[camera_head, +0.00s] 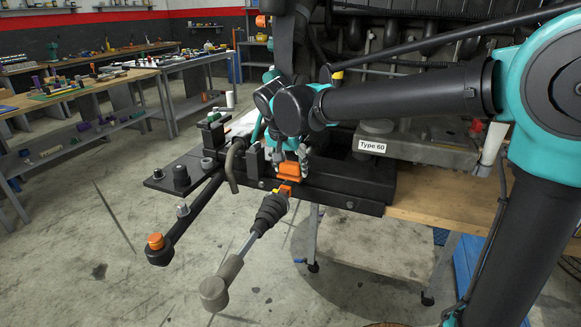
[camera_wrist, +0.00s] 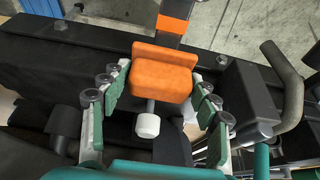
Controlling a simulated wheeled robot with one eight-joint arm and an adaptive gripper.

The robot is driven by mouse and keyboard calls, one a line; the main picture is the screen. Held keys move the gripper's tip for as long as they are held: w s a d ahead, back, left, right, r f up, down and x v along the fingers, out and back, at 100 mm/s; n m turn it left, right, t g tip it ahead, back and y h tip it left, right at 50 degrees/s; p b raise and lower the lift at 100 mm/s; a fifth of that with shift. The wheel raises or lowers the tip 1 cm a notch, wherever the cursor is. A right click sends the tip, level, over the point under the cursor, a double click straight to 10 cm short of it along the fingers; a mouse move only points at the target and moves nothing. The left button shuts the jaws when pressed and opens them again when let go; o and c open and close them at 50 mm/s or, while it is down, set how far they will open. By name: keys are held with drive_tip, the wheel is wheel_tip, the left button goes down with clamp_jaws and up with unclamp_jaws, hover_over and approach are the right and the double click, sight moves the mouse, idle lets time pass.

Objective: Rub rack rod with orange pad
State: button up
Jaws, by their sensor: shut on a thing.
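My gripper (camera_head: 290,165) is shut on the orange pad (camera_head: 291,172), just above the front edge of the black bench-mounted assembly. In the wrist view the pad (camera_wrist: 162,75) sits between the two green-padded fingers (camera_wrist: 162,90), with a white-ended stem (camera_wrist: 149,122) below it. A metal rod (camera_head: 240,243), which looks like the rack rod, slants down toward the lower left from a black ribbed boot (camera_head: 270,211) to a grey end joint (camera_head: 220,285). An orange band (camera_wrist: 173,24) shows just beyond the pad. I cannot tell whether the pad touches it.
A black arm with an orange-topped end (camera_head: 157,242) juts out left of the rod. A curved grey hose (camera_head: 231,165) stands close by the gripper's left. A block labelled Type 60 (camera_head: 420,147) is to the right on the wooden bench (camera_head: 440,205). The floor in front is open.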

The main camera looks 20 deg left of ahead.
sight(288, 178)
drive_tip(key=shift+f, duration=0.55)
drive_tip(key=shift+s, duration=0.1)
drive_tip(key=shift+s+r, duration=0.15)
drive_tip(key=shift+s, duration=0.6)
drive_tip(key=shift+s+a, duration=0.15)
drive_tip(key=shift+s, duration=0.6)
drive_tip(key=shift+w, duration=0.1)
drive_tip(key=shift+w, duration=1.5)
drive_tip(key=shift+s, duration=0.15)
